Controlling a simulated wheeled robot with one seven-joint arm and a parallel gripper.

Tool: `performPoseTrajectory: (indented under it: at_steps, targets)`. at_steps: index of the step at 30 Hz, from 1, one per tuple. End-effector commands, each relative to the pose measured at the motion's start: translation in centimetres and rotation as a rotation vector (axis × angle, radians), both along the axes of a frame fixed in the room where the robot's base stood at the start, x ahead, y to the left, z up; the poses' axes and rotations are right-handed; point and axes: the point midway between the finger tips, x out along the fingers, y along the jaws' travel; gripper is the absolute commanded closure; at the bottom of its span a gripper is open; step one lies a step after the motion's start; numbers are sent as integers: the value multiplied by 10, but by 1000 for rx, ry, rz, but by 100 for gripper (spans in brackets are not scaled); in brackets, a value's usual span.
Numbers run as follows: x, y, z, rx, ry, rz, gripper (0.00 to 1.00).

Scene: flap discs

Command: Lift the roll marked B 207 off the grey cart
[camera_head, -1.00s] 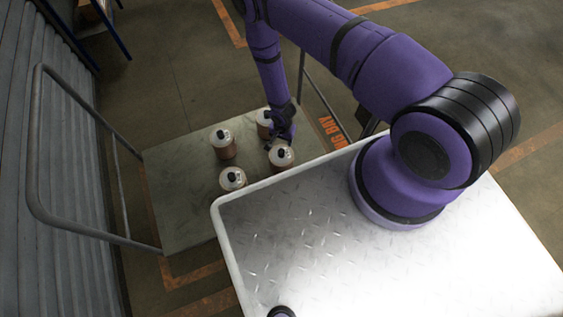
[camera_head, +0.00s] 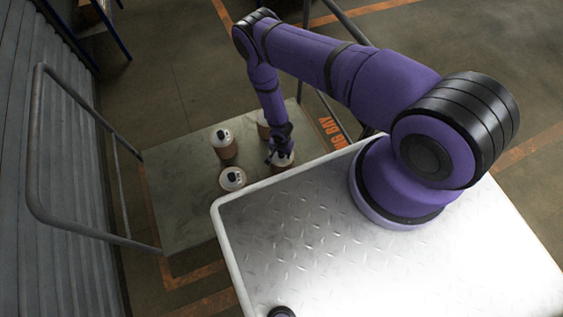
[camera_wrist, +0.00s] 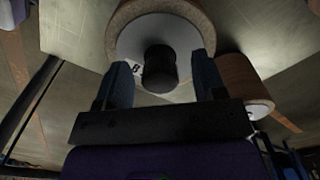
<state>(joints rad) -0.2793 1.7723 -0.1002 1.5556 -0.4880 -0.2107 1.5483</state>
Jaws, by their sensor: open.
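Several brown rolls with white tops and black knobs stand on the grey cart (camera_head: 180,205). In the head view my gripper (camera_head: 279,158) is at the roll nearest my metal deck (camera_head: 283,163), partly covering it. In the wrist view this roll's white top (camera_wrist: 188,36) and black knob (camera_wrist: 159,68) lie between my open fingers (camera_wrist: 160,82). A dark mark shows on the top, but only part of it, perhaps a "B", can be read. I cannot tell whether the fingers touch the knob.
Other rolls stand close by: one at left (camera_head: 232,179), one behind it (camera_head: 223,144), and one partly behind my arm (camera_head: 263,125). A neighbour also shows in the wrist view (camera_wrist: 240,85). The cart's handrail (camera_head: 40,150) rises at left.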

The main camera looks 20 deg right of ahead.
Motion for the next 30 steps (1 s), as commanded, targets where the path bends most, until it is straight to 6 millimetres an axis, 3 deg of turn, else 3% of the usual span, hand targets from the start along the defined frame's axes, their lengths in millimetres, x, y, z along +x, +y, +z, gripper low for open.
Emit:
performPoseTrajectory:
  at_steps: [6,12,15,30]
  targets:
    - [0,0,-1,0,0,1,36]
    - [0,0,0,0,0,1,82]
    - [0,0,0,0,0,1,100]
    - [1,0,3,0,-1,0,100]
